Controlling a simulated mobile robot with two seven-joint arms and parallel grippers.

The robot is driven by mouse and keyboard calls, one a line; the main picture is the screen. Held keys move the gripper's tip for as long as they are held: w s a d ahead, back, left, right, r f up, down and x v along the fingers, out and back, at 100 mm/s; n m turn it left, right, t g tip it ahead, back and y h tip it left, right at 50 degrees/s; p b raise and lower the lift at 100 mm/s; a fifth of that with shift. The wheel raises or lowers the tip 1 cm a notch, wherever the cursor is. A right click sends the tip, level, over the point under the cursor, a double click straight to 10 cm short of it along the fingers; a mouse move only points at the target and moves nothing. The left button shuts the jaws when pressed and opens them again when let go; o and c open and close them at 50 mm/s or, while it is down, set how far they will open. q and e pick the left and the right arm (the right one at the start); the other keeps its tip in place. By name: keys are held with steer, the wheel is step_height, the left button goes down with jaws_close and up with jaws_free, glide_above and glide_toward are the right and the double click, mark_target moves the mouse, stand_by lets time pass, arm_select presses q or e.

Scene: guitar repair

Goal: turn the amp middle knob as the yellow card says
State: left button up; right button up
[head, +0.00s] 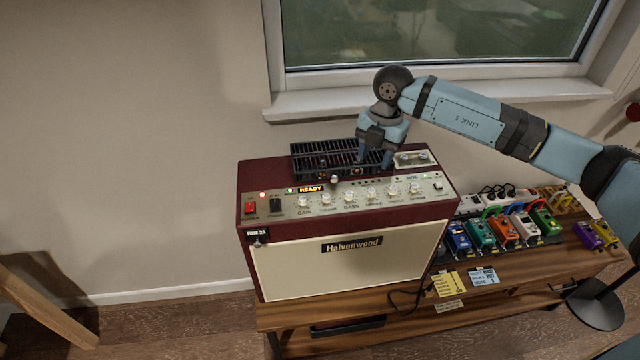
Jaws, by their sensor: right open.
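The amp (350,262) is a dark red box with a cream front labelled Halvenwood. It stands on the wooden bench. Its control panel has a row of several pale knobs, among them the middle knob (372,193), right of the bass knob. The yellow card (449,284) lies on the bench right of the amp; its writing is too small to read. My right gripper (374,164) points down above the amp's top, behind the knob row, near the black grille. It is open, with nothing seen between its fingers. My left gripper is not in view.
A black grille (312,161) covers part of the amp's top. A blue card (483,277) lies beside the yellow one. Several coloured pedals (502,232) stand on a board at right. A window sill (300,103) runs behind. A cable hangs near the amp's right side.

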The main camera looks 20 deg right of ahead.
mark_target(372, 190)
steer(key=shift+m+h, duration=0.3)
steer(key=shift+h, duration=0.3)
steer(key=f+p, duration=0.1)
steer(key=f, duration=0.2)
steer(key=w+d+f, duration=0.1)
steer(key=f, duration=0.3)
steer(key=f+p, duration=0.1)
steer(key=f, duration=0.3)
steer(key=shift+w+d+p, duration=0.2)
steer(key=shift+d+p, duration=0.05)
steer(key=shift+p, duration=0.1)
steer(key=shift+f, duration=0.65)
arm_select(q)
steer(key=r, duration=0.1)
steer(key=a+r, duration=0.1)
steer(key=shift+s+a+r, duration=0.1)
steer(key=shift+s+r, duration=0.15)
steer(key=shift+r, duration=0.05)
arm_select(e)
jaws_close()
